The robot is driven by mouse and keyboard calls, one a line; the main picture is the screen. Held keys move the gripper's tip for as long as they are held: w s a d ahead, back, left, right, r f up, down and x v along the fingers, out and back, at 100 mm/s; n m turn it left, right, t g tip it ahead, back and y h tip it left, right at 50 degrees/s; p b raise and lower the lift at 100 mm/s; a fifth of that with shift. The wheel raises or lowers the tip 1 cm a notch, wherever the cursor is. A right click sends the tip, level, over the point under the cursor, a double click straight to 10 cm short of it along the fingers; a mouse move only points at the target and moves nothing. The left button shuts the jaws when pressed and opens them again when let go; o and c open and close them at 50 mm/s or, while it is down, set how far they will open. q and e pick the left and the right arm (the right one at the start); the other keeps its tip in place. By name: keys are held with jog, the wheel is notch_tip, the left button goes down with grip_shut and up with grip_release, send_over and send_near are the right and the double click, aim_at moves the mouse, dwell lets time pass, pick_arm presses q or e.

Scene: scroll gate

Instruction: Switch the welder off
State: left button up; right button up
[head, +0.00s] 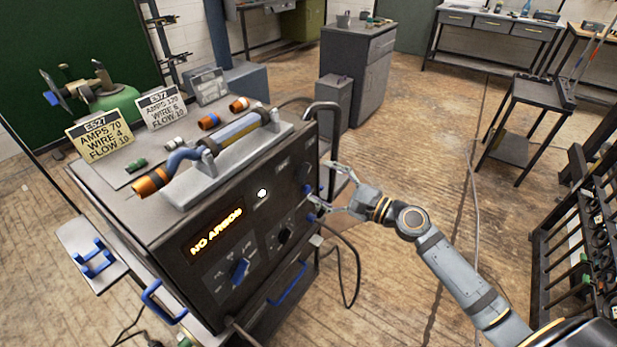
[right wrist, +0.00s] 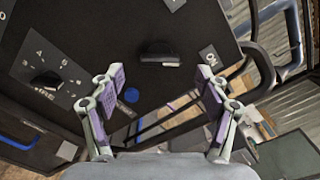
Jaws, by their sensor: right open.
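The welder (head: 225,215) is a dark box on a cart, its front panel facing me. Its display (head: 215,232) glows orange and reads "NO ARGON". The panel carries a blue knob (head: 240,271) and a black dial (head: 285,235), which also shows in the right wrist view (right wrist: 45,82). My right gripper (head: 326,186) is open and empty at the panel's right end. In the right wrist view, a black rotary switch (right wrist: 158,54) lies ahead between the spread fingers (right wrist: 161,86), apparently untouched, with a marked plate (right wrist: 208,57) beside it. My left gripper is out of view.
A black rack (head: 580,230) stands at right; the floor between is open.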

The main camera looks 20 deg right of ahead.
aim_at(306, 175)
jog(key=p+x, duration=0.1)
jog(key=x, duration=0.4)
jog(key=c, duration=1.2)
